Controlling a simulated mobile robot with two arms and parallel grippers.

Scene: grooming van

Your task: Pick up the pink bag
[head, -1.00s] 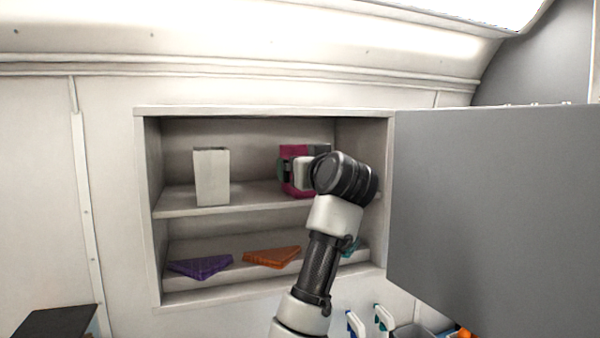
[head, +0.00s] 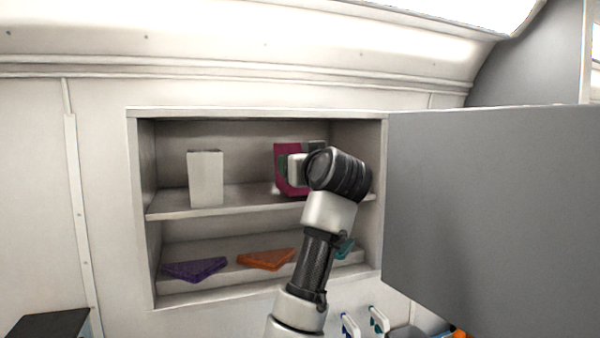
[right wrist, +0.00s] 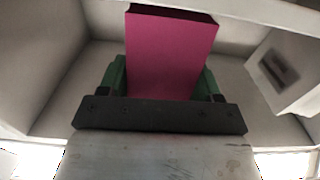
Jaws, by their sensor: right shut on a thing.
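The pink bag (head: 283,181) is on the upper shelf of the open wall cabinet, partly hidden behind my right gripper. In the right wrist view the pink bag (right wrist: 168,55) stands between the two green finger pads, which press on its sides. My right gripper (right wrist: 164,80) is shut on it. In the head view the hand of this gripper (head: 291,168) reaches into the cabinet from the lower right. I cannot tell whether the bag's bottom touches the shelf. My left gripper is not in view.
A white box (head: 206,178) stands left on the upper shelf (head: 240,197); it also shows in the right wrist view (right wrist: 287,72). Purple (head: 194,269), orange (head: 265,259) and teal (head: 345,248) folded cloths lie below. The grey cabinet door (head: 485,210) stands open at the right.

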